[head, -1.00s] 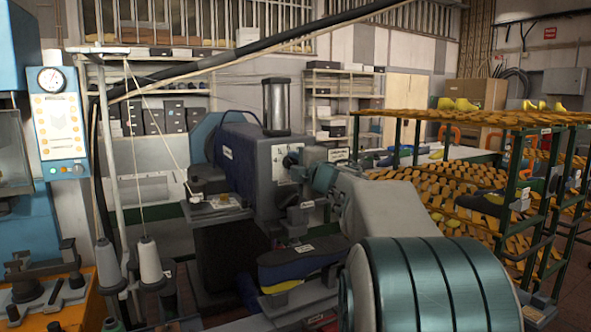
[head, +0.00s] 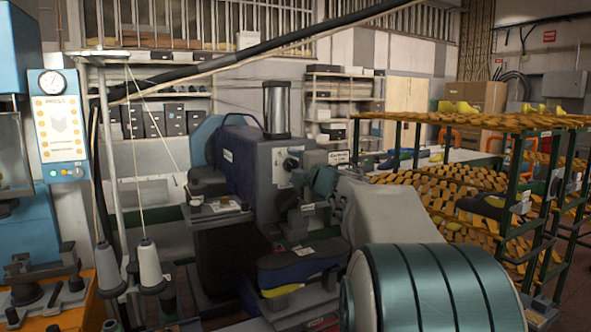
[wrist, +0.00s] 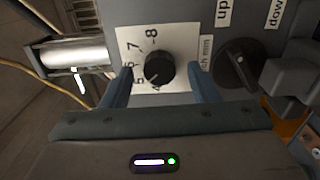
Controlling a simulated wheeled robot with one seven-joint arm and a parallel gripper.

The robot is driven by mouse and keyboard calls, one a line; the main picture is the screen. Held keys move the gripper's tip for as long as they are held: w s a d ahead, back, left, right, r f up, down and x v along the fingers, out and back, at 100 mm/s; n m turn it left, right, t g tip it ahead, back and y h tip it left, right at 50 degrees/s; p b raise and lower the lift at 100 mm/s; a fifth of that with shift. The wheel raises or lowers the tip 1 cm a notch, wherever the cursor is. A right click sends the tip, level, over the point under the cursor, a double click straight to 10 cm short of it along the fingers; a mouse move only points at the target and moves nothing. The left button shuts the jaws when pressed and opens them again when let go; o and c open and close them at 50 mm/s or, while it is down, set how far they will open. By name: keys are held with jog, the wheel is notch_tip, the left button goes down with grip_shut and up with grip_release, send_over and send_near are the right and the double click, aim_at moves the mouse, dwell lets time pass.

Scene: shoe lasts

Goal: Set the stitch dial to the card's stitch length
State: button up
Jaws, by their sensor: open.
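The stitch dial is a round black knob (wrist: 158,67) on a white numbered plate (wrist: 134,52), in the wrist view. Numbers from about 4 to 8 run around its left side; its pointer is too small to read surely. My gripper (wrist: 161,70) is open, with one blue finger on each side of the knob; I cannot tell whether either touches it. In the head view the dial area lies behind my gripper on the grey-blue stitching machine (head: 250,165).
A second, larger black knob (wrist: 240,63) sits right of the dial by "up" and "down" labels. A metal cylinder (wrist: 78,54) juts at the left. In the head view, a rack of yellow-orange lasts (head: 470,120) stands right and thread spools (head: 149,265) stand left.

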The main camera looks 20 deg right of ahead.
jog(key=s+b, duration=0.1)
jog(key=s, duration=1.2)
jog(key=shift+s+d, duration=0.2)
jog(key=shift+s, duration=0.05)
jog(key=s+a+f+m+g+h, duration=0.3)
jog(key=f+m+g, duration=0.1)
jog(key=f+m, duration=0.5)
jog(key=s+a+f+m+g+h, duration=0.2)
jog(key=a+f+m+g, duration=0.15)
jog(key=f+m, duration=0.5)
jog(key=s+a+f+m+g+y, duration=0.1)
jog(key=s+a+f+g+y, duration=0.3)
jog(key=s+a+f+g, duration=0.3)
jog(key=s+a+f, duration=0.5)
jog(key=s+f, duration=0.2)
jog(key=f, duration=0.1)
jog(key=shift+s+a+g, duration=0.2)
jog(key=shift+s+g, duration=0.1)
jog(key=shift+g, duration=0.05)
